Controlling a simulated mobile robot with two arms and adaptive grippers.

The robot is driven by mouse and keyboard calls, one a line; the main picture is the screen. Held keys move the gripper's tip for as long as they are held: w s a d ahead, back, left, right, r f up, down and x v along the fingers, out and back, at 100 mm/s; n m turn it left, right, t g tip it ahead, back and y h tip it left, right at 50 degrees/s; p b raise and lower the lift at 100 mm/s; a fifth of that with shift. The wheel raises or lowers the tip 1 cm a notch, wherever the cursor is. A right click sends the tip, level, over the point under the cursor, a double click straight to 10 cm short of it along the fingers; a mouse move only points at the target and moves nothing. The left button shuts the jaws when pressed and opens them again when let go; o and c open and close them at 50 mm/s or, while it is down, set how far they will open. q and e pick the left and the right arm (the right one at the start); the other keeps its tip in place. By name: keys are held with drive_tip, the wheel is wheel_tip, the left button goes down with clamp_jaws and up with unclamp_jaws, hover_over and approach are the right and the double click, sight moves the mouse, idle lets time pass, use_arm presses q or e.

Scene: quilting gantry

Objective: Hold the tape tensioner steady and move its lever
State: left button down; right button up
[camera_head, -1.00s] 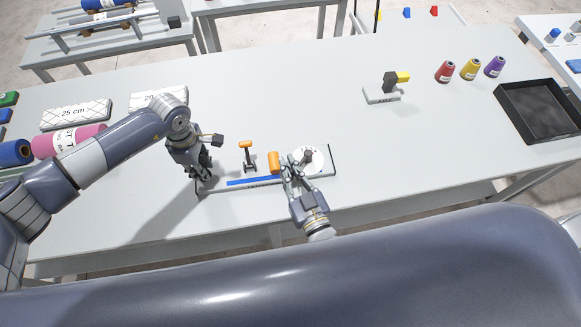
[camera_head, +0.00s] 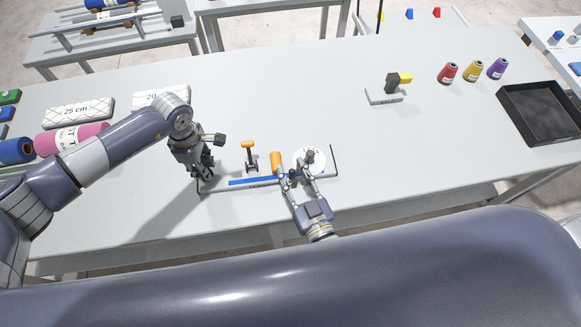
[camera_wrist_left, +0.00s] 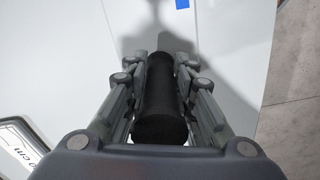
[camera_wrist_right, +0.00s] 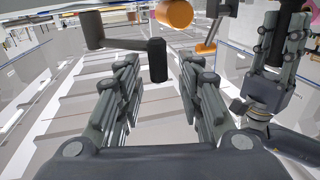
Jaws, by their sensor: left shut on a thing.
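The tape tensioner has a flat base (camera_head: 262,188) with a blue strip (camera_head: 250,181), an orange-topped lever (camera_head: 249,145) standing upright, an orange cylinder (camera_head: 277,162) and a white disc (camera_head: 301,154) with a dark crank. My left gripper (camera_head: 205,172) is shut on a black upright grip (camera_wrist_left: 160,100) at the base's left end. My right gripper (camera_head: 299,174) is open and empty at the front of the base, near the disc. In the right wrist view the dark crank (camera_wrist_right: 157,60) lies ahead of its spread fingers, apart from them.
A small stand with a yellow and black block (camera_head: 384,96), thread cones (camera_head: 472,71) and a black tray (camera_head: 508,112) are to the right. Fabric rolls (camera_head: 72,137) and a 25 cm block (camera_head: 79,112) lie left. The table's middle right is clear.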

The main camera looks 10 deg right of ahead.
use_arm(q)
drive_tip(key=shift+s+f, duration=0.25)
drive_tip(key=shift+f, duration=0.05)
use_arm(e)
drive_tip(key=v, duration=1)
drive_tip(key=shift+s, duration=0.15)
use_arm(q)
drive_tip(key=c, duration=1.5)
unclamp_jaws()
drive_tip(key=shift+o, duration=1.1)
drive_tip(key=shift+w, duration=0.25)
drive_tip(key=shift+r, duration=0.1)
